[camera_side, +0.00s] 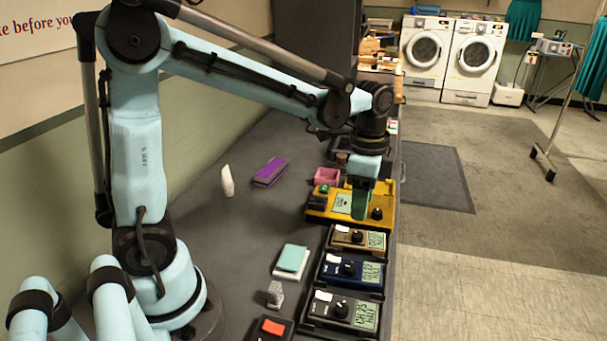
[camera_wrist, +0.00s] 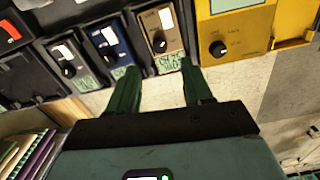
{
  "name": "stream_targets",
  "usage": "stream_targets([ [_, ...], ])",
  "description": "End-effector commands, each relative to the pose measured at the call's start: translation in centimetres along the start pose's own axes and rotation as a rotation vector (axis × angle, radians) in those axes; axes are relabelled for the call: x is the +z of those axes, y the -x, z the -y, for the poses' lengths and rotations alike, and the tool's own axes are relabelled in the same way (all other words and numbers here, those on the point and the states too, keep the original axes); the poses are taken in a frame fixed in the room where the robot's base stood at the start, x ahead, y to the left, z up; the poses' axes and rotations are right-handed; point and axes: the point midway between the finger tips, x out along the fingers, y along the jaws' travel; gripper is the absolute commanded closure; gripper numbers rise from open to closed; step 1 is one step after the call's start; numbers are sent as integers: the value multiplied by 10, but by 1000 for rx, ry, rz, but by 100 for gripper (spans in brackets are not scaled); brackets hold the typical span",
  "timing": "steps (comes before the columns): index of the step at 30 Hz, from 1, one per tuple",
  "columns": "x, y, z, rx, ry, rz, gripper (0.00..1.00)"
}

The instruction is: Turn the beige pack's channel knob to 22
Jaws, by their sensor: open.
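The beige pack (camera_side: 342,240) sits in the row between the yellow unit and the blue pack. It also shows in the wrist view (camera_wrist: 150,22), with its black channel knob (camera_wrist: 159,46) and a small green display (camera_wrist: 169,63). In the side view its knob (camera_side: 356,236) is dark; the display (camera_side: 376,240) is too small to read surely. My gripper (camera_side: 361,203) has green fingers pointing down over the yellow unit, beside the beige pack. In the wrist view my gripper (camera_wrist: 160,88) is open and empty, its fingers apart from the knob.
The yellow unit (camera_side: 325,207) stands behind the beige pack. The blue pack (camera_side: 331,272) and the dark grey pack (camera_side: 321,308) stand in front of it. A teal pad (camera_side: 292,259), a purple block (camera_side: 270,171) and a pink box (camera_side: 326,177) lie nearby.

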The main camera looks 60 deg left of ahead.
Motion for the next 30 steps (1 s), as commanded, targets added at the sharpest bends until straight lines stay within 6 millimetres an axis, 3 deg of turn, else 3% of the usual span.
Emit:
stream_targets([
  [9, 0, -47, 0, -1, 1, 0, 50],
  [15, 0, -67, 0, -1, 1, 0, 50],
  [28, 0, -74, 0, -1, 2, 0, 50],
  [30, 0, -74, 0, -1, 2, 0, 59],
])
